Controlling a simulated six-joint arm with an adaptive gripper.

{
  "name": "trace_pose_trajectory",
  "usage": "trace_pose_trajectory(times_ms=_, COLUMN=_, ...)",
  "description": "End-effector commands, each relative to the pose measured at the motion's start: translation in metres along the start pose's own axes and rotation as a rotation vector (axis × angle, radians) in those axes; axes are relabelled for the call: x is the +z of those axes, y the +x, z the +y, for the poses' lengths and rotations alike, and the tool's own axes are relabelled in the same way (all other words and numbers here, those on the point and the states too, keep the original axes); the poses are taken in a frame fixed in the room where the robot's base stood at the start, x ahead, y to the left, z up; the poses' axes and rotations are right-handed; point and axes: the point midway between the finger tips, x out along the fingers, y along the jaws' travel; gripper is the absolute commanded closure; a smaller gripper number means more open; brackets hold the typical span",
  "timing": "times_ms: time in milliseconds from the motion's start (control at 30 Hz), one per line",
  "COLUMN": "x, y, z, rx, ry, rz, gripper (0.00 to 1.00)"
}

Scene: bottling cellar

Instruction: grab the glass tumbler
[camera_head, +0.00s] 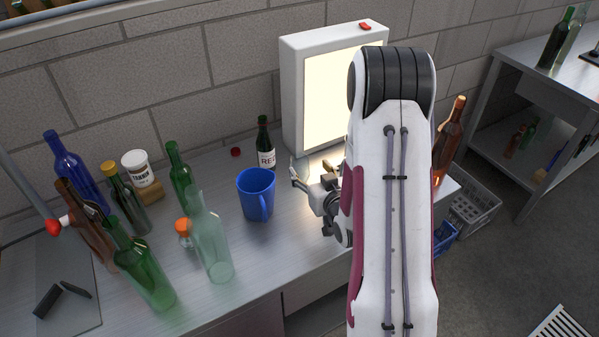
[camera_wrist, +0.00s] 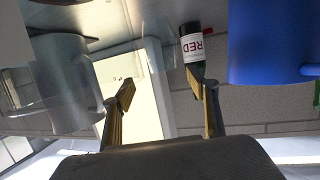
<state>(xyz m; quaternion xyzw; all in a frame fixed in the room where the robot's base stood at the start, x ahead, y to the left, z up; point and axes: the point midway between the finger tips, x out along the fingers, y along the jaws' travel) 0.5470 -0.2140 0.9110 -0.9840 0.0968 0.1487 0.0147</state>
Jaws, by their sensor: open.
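My gripper (camera_head: 312,174) is low over the bench, right of the blue mug (camera_head: 257,194). In the wrist view my gripper (camera_wrist: 163,92) has its fingers spread with nothing between them. The blue mug also fills the wrist view's upper right (camera_wrist: 268,45).
A dark bottle labelled RED (camera_head: 265,145) stands behind the gripper, near the white light box (camera_head: 300,95). Several bottles, including a clear one (camera_head: 210,245), crowd the bench's left. A grey crate (camera_head: 475,205) is on the floor at right.

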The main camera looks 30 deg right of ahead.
Motion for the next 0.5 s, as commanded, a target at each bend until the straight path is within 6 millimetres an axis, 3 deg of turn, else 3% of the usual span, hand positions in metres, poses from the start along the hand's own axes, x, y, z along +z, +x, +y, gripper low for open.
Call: trace_pose_trajectory(times_ms=500, x=-0.0002, y=0.0098, z=-0.0007, rx=-0.001, ry=-0.001, rz=0.001, gripper=0.41)
